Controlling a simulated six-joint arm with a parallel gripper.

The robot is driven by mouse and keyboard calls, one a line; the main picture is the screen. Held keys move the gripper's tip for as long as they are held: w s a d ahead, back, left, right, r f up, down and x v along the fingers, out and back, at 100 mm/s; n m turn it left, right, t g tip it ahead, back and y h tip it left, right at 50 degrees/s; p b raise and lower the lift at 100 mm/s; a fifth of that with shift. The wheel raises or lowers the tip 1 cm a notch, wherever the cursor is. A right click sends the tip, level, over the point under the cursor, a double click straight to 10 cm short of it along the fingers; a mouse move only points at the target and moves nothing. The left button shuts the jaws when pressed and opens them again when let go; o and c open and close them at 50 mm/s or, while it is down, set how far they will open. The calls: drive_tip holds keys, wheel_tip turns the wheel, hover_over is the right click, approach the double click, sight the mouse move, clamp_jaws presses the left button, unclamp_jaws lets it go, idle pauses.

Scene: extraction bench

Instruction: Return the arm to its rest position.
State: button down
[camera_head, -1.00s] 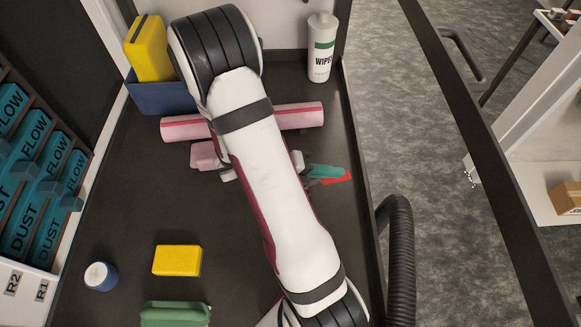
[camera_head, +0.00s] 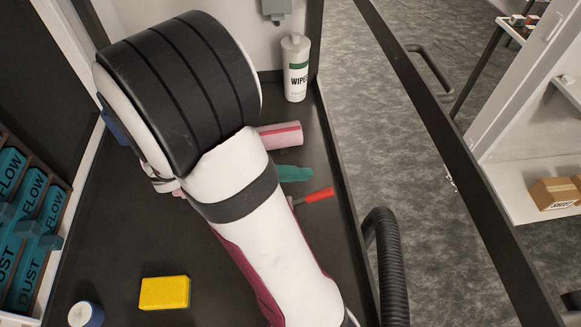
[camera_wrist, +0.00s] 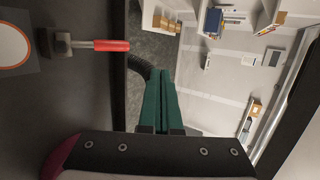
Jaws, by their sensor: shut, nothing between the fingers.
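My gripper (camera_wrist: 160,100) shows in the wrist view as two long dark green fingers lying side by side, shut and empty. In the head view its teal fingertips (camera_head: 294,173) stick out to the right from behind my white arm, which hides the rest of it. The fingers point sideways over the bench, toward its right edge and the room beyond.
A pink roll (camera_head: 281,136) is partly behind my arm. A wipes bottle (camera_head: 295,69) stands at the back right. A yellow block (camera_head: 164,293) and a blue-white round item (camera_head: 86,314) are at the front left. A black hose (camera_head: 391,262) runs along the right edge.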

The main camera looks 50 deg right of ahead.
sight(329, 190)
drive_tip(key=shift+w+a+r, duration=0.1)
drive_tip(key=shift+a+r, duration=0.2)
drive_tip(key=shift+r, duration=0.35)
drive_tip(key=shift+w+a+r, duration=0.1)
drive_tip(key=shift+a+r, duration=0.2)
drive_tip(key=shift+r, duration=0.3)
drive_tip(key=shift+f, duration=0.1)
drive_tip(key=d+f, duration=0.2)
drive_tip(key=f, duration=0.2)
drive_tip(key=s+d+f, duration=0.1)
drive_tip(key=d+f, duration=0.1)
drive_tip(key=f, duration=0.2)
drive_tip(key=s+d+f, duration=0.1)
drive_tip(key=d+f, duration=0.1)
drive_tip(key=f, duration=0.2)
drive_tip(key=shift+f, duration=0.3)
drive_tip(key=shift+w+a+r, duration=0.1)
drive_tip(key=shift+a+r, duration=0.05)
